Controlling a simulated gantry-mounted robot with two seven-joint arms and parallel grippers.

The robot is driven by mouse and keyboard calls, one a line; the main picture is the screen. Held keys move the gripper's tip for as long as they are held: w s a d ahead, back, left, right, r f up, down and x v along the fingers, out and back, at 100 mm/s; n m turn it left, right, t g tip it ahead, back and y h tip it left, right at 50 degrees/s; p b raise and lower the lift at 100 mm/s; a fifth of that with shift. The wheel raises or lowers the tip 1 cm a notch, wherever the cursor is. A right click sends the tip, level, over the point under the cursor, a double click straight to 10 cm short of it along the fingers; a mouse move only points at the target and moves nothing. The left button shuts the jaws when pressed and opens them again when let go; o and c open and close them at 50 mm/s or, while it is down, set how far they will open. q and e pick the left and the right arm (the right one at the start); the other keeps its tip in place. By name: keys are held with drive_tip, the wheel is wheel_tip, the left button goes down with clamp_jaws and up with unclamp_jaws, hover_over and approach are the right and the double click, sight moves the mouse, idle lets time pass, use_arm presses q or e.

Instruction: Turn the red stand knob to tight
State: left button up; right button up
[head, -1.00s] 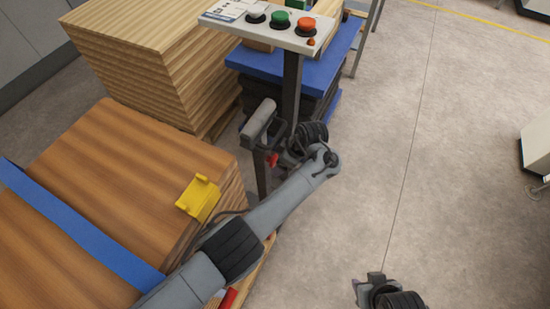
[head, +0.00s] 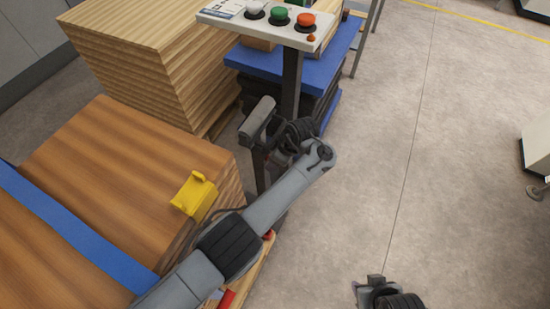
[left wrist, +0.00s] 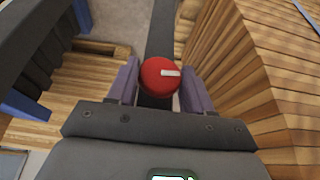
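The red stand knob (left wrist: 158,78) shows in the left wrist view, round with a white pointer mark pointing to the right. My left gripper (left wrist: 160,88) has its two fingers apart, one on each side of the knob; I cannot tell whether they touch it. In the head view my left gripper (head: 270,155) is at the dark stand post (head: 291,85), and the knob is hidden behind it. My right gripper (head: 368,281) is low in the head view, over the floor, away from the stand; its finger opening is unclear.
A control panel (head: 265,20) with white, green and red buttons tops the post. A brown wood stack (head: 110,160) with a blue strap and a yellow bracket (head: 195,195) stands left of the arm. A lighter wood stack (head: 150,60) is behind.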

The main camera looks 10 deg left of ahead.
use_arm(q)
drive_tip(key=shift+c, duration=1.1)
drive_tip(key=shift+f+g+b, duration=0.1)
drive_tip(key=shift+g+b, duration=0.3)
drive_tip(key=shift+b, duration=0.1)
drive_tip(key=shift+y, duration=0.3)
drive_tip(key=o, duration=1)
